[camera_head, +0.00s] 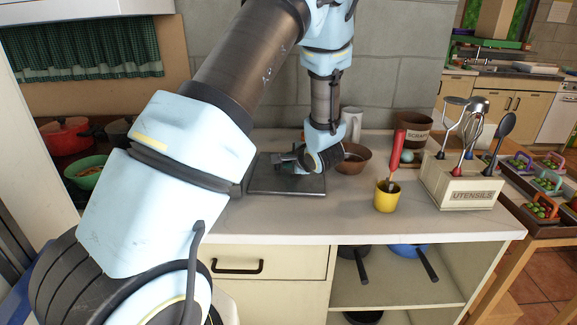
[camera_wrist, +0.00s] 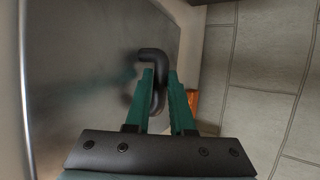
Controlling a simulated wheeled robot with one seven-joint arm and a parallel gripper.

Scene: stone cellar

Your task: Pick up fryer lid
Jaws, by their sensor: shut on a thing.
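The fryer lid is a flat dark metal plate (camera_head: 283,187) on the counter by the wall, in the middle of the head view. In the wrist view its grey sheet (camera_wrist: 85,85) fills the left side, and its bent black handle (camera_wrist: 153,54) stands up from it. My gripper (camera_head: 288,160) is over the lid, partly hidden by my wrist in the head view. In the wrist view the green fingers of my gripper (camera_wrist: 160,76) are shut on the handle, one on each side. I cannot tell whether the lid is raised off the counter.
A brown bowl (camera_head: 352,160) stands just right of my gripper. A yellow cup (camera_head: 387,200) with a red-handled tool and a utensils box (camera_head: 462,188) stand farther right. A red pot (camera_head: 66,136) and green bowl (camera_head: 86,172) are at left. The front counter (camera_head: 300,222) is clear.

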